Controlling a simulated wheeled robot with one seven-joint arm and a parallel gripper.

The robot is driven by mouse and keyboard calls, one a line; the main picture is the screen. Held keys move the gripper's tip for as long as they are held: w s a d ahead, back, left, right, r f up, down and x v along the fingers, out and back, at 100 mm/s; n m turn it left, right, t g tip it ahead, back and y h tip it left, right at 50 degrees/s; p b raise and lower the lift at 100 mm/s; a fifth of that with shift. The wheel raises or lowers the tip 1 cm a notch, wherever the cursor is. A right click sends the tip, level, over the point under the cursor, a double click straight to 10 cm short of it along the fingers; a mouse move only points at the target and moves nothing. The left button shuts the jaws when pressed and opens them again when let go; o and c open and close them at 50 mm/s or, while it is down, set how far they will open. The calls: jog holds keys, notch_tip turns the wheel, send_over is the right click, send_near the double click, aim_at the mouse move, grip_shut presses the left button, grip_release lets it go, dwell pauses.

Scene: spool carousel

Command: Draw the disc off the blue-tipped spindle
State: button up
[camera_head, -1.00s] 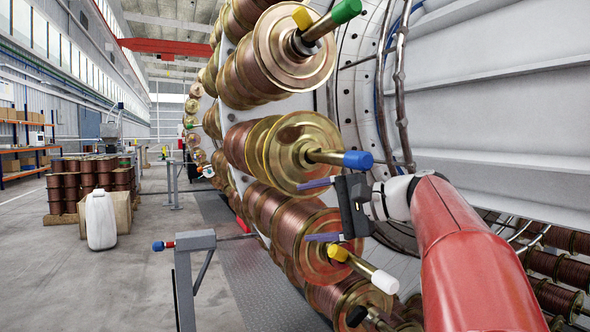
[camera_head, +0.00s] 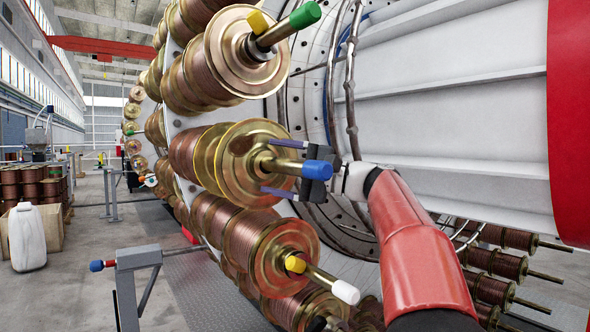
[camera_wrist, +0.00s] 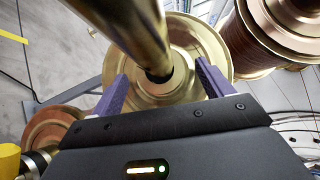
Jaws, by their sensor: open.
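The blue-tipped spindle (camera_head: 317,170) sticks out to the right from the middle of the wheel. The brass disc (camera_head: 238,182) is on it, in front of a copper spool (camera_head: 184,152). My gripper (camera_head: 267,166) is open, its purple fingers one above and one below the spindle, tips close to the disc's face. In the wrist view, the spindle (camera_wrist: 128,30) runs down between the fingers to the disc (camera_wrist: 205,45). The fingers stand apart from the spindle. Whether the tips touch the disc, I cannot tell.
A grey stand (camera_head: 138,257) is at lower left. The floor at left is partly clear.

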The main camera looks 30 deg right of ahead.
jog(key=shift+w+a, duration=0.25)
jog(key=shift+r, duration=0.1)
jog(key=c, duration=1.5)
jog(key=shift+s+d+r+b, duration=0.1)
jog(key=shift+s+b, duration=1.1)
jog(key=shift+s, duration=1.1)
jog(key=shift+s+r+b, duration=0.1)
jog(key=shift+s+b, duration=1.05)
jog(key=shift+s, duration=1.1)
jog(key=shift+f, duration=0.1)
jog(key=shift+s+b, duration=0.85)
jog(key=shift+s, duration=1.4)
jog(key=shift+s+d+b, duration=0.1)
jog(key=shift+s+b, duration=0.3)
jog(key=shift+s, duration=1.85)
